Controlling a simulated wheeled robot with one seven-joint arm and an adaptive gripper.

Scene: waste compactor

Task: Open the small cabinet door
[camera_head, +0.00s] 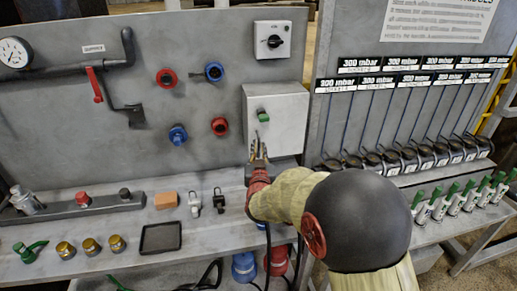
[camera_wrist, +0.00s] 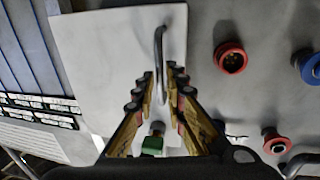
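The small cabinet (camera_head: 289,112) is a pale grey box on the upright panel, and its door looks shut. Its door fills the middle of the wrist view (camera_wrist: 95,55). A green knob (camera_head: 263,116) sits on the door, also seen in the wrist view (camera_wrist: 152,145). A thin metal bar handle (camera_wrist: 159,55) stands on the door. My gripper (camera_head: 258,150) is in front of the door's lower left part. In the wrist view its fingers (camera_wrist: 160,78) are apart, with the handle's near end between them in the picture. Contact with the handle cannot be told.
Red and blue connectors (camera_head: 219,126) stick out left of the cabinet. A rotary switch box (camera_head: 273,40) is above it. The bench below holds a black tray (camera_head: 161,237), an orange block (camera_head: 166,200) and small valves. A row of black gauges (camera_head: 410,158) is at right.

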